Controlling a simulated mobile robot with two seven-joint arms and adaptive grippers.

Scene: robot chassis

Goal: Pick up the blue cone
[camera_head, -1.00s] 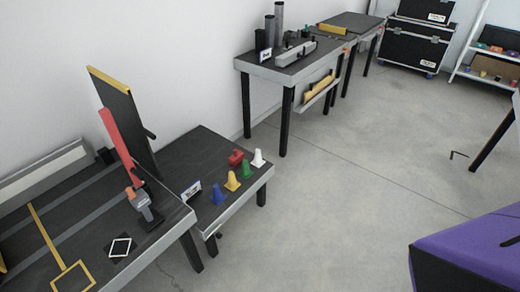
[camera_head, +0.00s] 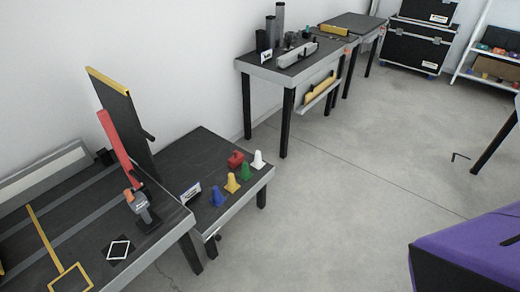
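The blue cone (camera_head: 218,196) stands upright on a small low dark table (camera_head: 190,150), near its front edge. It is the nearest in a row of cones, with a yellow cone (camera_head: 232,183), a green cone (camera_head: 245,171) and a white cone (camera_head: 258,160) beyond it. A red object (camera_head: 236,159) sits behind the row. A small white sign (camera_head: 190,194) stands just left of the blue cone. Neither of my grippers shows in the head view.
A larger dark table (camera_head: 85,215) at the lower left carries a red bar (camera_head: 120,148) and a tall dark panel (camera_head: 124,122). A workbench (camera_head: 290,68) stands farther back. A purple-topped object (camera_head: 475,250) is at the lower right. The grey floor (camera_head: 340,200) between is clear.

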